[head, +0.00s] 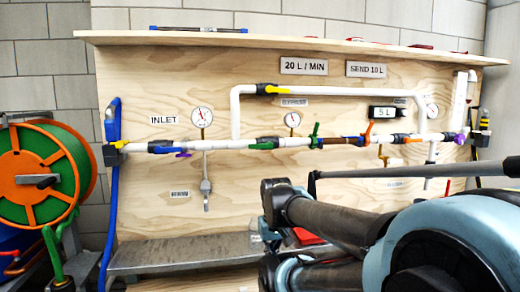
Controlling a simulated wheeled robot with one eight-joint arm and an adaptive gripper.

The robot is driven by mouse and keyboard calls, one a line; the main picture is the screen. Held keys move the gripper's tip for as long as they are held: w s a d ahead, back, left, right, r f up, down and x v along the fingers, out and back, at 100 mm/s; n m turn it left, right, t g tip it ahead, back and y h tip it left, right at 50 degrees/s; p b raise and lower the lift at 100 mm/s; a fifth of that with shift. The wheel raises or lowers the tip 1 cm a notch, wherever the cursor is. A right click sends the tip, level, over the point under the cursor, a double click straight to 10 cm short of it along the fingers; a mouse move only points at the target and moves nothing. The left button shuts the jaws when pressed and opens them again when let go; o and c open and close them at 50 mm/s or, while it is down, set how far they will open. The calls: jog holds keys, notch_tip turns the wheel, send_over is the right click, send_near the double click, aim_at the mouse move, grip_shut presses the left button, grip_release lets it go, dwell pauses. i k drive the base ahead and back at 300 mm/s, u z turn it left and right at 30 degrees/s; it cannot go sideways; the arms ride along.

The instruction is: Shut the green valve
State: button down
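Several green valve parts show on the white horizontal pipe (222,144) along the plywood panel. One green handle (315,134) stands upright, across the pipe, near the middle. A second green handle (261,146) lies along the pipe further left. I cannot tell from this view which one the task means. My arm fills the lower right, in front of the panel, and hides part of its lower area. My gripper cannot be made out in this view.
Yellow (272,89), purple (183,155) and orange (368,132) handles sit on the same pipework. Round gauges (202,117) stand above the pipe. A metal shelf (180,255) runs below the panel. A green and orange hose reel (40,178) stands at left.

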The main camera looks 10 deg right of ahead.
aim_at(270, 145)
jog(key=k, duration=0.5)
jog(key=z, duration=0.7)
jog(key=k, duration=0.8)
jog(key=z, duration=0.4)
jog(key=i, duration=0.5)
jog(key=u, duration=0.05)
